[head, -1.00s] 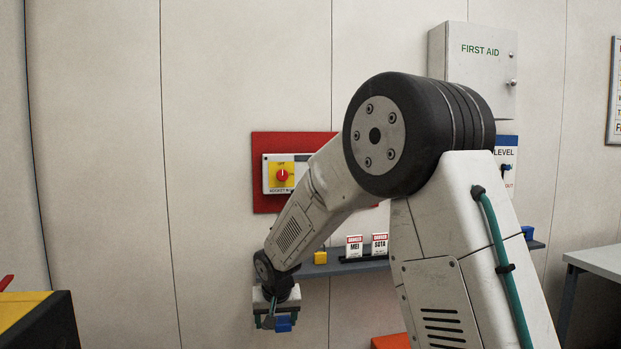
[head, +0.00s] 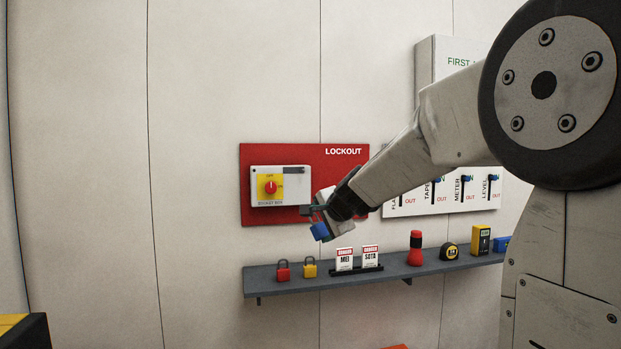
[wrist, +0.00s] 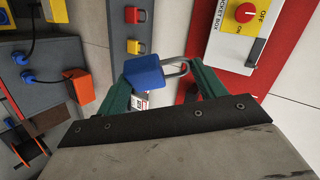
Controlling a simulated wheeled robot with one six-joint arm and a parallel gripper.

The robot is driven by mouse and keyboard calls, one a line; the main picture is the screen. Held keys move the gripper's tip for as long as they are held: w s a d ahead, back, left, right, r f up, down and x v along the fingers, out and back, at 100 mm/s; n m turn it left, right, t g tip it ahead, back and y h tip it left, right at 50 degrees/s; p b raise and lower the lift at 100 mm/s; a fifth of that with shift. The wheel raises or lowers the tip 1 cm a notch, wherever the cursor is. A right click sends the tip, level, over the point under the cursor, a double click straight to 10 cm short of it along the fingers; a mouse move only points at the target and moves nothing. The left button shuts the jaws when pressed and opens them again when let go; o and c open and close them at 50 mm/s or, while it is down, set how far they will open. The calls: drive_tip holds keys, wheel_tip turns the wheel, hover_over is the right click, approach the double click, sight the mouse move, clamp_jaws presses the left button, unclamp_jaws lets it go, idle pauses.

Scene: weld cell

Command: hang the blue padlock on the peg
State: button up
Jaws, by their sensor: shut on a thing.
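The blue padlock (head: 320,232) is in my gripper (head: 312,216), in front of the lower right of the red lockout board (head: 285,154). In the wrist view the padlock (wrist: 143,77) lies between the two green fingers (wrist: 162,88), its metal shackle pointing right, toward the board. The gripper is shut on it and it hangs clear of the shelf. The switch box (head: 262,190) with a red knob is on the board, left of the gripper. I cannot make out a peg on the board; my gripper and forearm hide its lower right part.
A grey shelf (head: 262,283) below holds a red padlock (head: 283,270), a yellow padlock (head: 309,267), two danger tags (head: 358,259) and several tools. A white tool board (head: 450,205) is to the right, beneath a first aid cabinet (head: 430,70). The wall left of the board is bare.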

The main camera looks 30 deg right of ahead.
drive_tip(key=s+d+r+m+t+h, duration=0.1)
drive_tip(key=d+r+m+t+h, duration=0.1)
drive_tip(key=r, duration=0.3)
drive_tip(key=s+d+r+m+t+h, duration=0.1)
drive_tip(key=d+r+m+t+h, duration=0.1)
drive_tip(key=r+m+h, duration=0.2)
drive_tip(key=shift+s+r, duration=0.2)
drive_tip(key=shift+r, duration=0.65)
drive_tip(key=shift+t, duration=0.3)
